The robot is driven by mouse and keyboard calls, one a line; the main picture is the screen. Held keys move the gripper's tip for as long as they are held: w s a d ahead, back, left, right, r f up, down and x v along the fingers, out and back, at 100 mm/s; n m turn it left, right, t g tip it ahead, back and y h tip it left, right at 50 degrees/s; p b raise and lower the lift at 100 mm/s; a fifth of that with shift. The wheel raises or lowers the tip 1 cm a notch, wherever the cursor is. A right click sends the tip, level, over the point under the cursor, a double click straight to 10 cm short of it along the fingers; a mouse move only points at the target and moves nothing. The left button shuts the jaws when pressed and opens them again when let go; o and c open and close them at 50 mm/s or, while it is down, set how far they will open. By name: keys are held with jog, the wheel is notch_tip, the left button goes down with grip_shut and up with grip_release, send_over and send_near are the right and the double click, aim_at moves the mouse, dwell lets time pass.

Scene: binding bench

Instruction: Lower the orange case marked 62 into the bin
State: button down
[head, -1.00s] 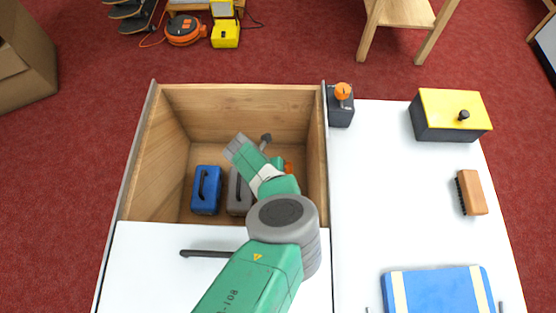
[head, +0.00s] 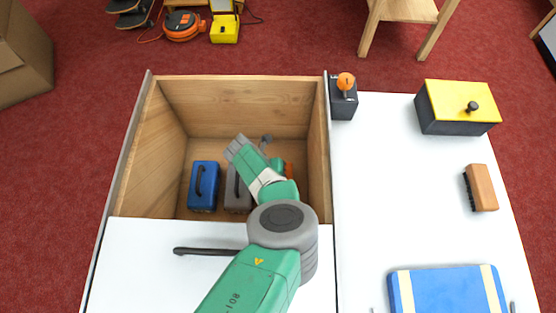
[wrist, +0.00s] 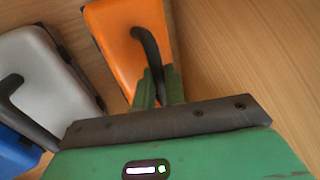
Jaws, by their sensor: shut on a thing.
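The orange case (wrist: 110,35) has a dark curved handle, and the fingers of my gripper (wrist: 160,85) are shut on that handle. In the head view only a small piece of the orange case (head: 289,170) shows past my arm, inside the outline of the wooden bin (head: 240,105). It hangs or stands beside a grey case (wrist: 45,75), to its right. I cannot tell whether its underside touches the bin floor. No number can be read on it.
The grey case (head: 237,190) and a blue case (head: 203,186) stand in the bin's left and middle. A white top (head: 140,265) borders the bin in front. A black box with an orange-knobbed lever (head: 343,100) stands at its right edge.

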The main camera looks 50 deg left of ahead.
jog(key=shift+f, duration=0.25)
jog(key=c, duration=1.4)
grip_release()
notch_tip(320, 180, up, 39)
jog(key=p, duration=3.6)
